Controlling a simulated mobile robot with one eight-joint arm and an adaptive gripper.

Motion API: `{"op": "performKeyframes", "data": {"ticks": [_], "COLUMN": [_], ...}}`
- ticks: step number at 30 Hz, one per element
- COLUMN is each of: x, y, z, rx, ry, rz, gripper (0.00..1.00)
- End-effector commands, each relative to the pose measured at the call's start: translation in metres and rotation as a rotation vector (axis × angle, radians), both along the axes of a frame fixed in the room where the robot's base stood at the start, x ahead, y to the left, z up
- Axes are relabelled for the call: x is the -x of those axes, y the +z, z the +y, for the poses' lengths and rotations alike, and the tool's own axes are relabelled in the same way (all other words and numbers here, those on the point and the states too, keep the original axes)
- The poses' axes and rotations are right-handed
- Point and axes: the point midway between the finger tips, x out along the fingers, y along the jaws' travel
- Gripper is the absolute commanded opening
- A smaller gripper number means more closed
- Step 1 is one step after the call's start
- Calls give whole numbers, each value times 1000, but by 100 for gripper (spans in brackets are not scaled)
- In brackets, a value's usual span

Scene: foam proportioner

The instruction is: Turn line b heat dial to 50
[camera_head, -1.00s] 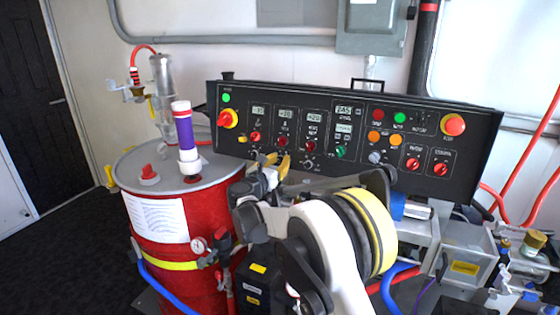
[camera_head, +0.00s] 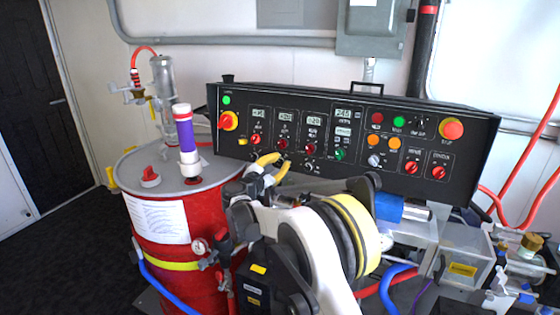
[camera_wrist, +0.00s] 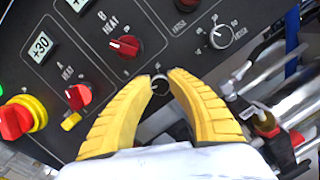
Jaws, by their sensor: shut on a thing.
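The line B heat dial (camera_wrist: 160,82) is a small round dial with a silver rim, on the black panel below the red B HEAT switch (camera_wrist: 125,46). In the wrist view it sits between the tips of my gripper's two yellow fingers (camera_wrist: 161,86), one on each side. My gripper is shut on it. The fingertips cover the dial's sides and most of its scale, so its setting cannot be read. In the head view my gripper (camera_head: 275,162) is against the lower panel, and the dial there is mostly hidden by the fingers.
A similar silver dial with a printed scale (camera_wrist: 220,37) is beside it. The red A HEAT switch (camera_wrist: 78,95) and a red-and-yellow rotary switch (camera_wrist: 17,118) are to the left. A red drum (camera_head: 190,265) with a purple-and-white pump (camera_head: 184,135) stands left of the panel.

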Motion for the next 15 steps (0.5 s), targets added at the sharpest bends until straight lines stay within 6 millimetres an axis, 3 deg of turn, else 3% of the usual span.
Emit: {"op": "performKeyframes", "data": {"ticks": [15], "x": [0], "y": [2], "z": [0], "rx": [-453], "ry": [-88], "rz": [-165], "gripper": [0]}}
